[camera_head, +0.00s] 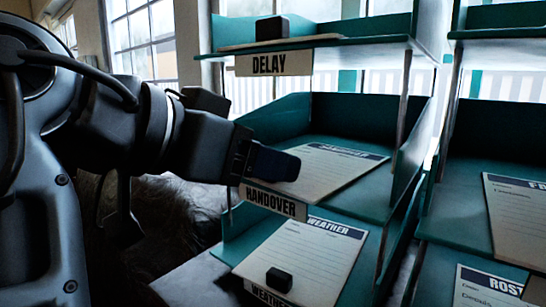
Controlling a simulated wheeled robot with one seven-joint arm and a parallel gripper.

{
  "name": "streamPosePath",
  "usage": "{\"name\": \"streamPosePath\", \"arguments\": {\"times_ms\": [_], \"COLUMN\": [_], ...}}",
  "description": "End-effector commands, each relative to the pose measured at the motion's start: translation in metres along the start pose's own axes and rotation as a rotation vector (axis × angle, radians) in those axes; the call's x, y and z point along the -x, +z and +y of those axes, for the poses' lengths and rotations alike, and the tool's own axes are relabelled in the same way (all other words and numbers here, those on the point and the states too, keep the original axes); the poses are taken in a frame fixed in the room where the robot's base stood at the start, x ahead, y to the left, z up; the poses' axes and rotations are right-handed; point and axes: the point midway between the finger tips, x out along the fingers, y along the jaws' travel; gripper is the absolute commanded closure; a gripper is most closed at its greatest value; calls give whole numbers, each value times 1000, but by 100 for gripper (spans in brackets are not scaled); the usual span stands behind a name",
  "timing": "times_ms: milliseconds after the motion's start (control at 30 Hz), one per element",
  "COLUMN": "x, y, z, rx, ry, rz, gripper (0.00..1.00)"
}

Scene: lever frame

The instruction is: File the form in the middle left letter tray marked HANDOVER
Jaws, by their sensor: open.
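The middle left letter tray (365,203) is teal, with a HANDOVER label (275,201) on its front edge. A white form (335,172) with a dark title band lies in this tray; its title is too small and dark to read surely. My gripper (285,166) is at the tray's front left, above the HANDOVER label, and covers the form's near left part. The jaws are open, but the gap between the fingers is hidden from this side. I cannot tell whether the fingers touch the form.
The DELAY tray (375,40) above holds a black block (272,28) on a sheet. The WEATHER tray below holds a WEATHER form (310,250) with another black block (279,280). A second column of trays with forms (520,215) stands at right, close beside.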

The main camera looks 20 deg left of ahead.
Motion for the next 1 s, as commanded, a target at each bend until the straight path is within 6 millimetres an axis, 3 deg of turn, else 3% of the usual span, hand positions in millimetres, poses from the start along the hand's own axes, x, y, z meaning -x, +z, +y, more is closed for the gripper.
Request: {"name": "streamPosePath", "arguments": {"times_ms": [233,500,700,1000], "x": [9,52,74,78], "y": [-1,-2,-1,0], "z": [0,-1,0,0], "rx": [1,1,1,0], "ry": [-1,-2,-1,0], "rz": [0,0,0,0], "gripper": [35,35,35,35]}}
